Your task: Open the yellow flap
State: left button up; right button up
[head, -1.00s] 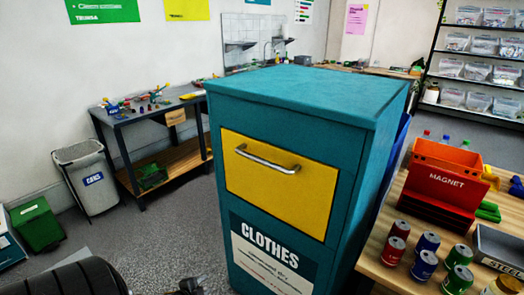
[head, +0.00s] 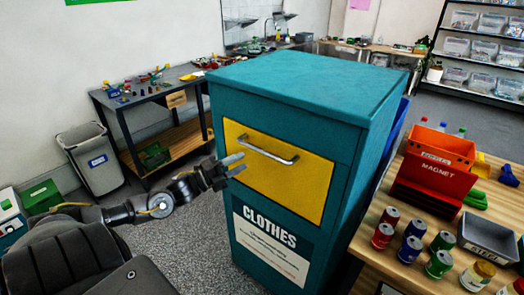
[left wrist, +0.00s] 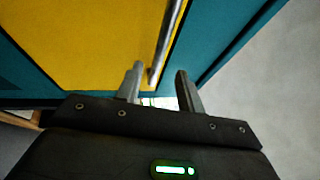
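The yellow flap (head: 300,186) is on the front of a teal clothes bin (head: 345,120) and looks closed. A silver bar handle (head: 268,149) runs across its upper part. My left gripper (head: 238,164) is at the flap's left edge, just left of the handle's left end. In the left wrist view, its two fingers (left wrist: 160,85) are open and apart, with the end of the handle (left wrist: 165,50) just ahead between them. I cannot see contact with the handle. My right gripper is not in view.
A wooden table (head: 390,272) with cans and an orange magnet box (head: 440,155) stands close to the bin's right. A dark workbench (head: 165,92) and a grey waste bin (head: 92,160) stand at the left. Grey floor is clear before the bin.

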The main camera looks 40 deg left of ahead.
aim_at(262, 151)
pick_arm(q)
jog(key=p+x, duration=0.2)
jog(key=x, duration=0.6)
jog(key=shift+r+p, duration=0.15)
jog(key=shift+p, duration=0.15)
jog(key=shift+w+d, duration=0.25)
jog(key=shift+w, duration=0.4)
grip_shut()
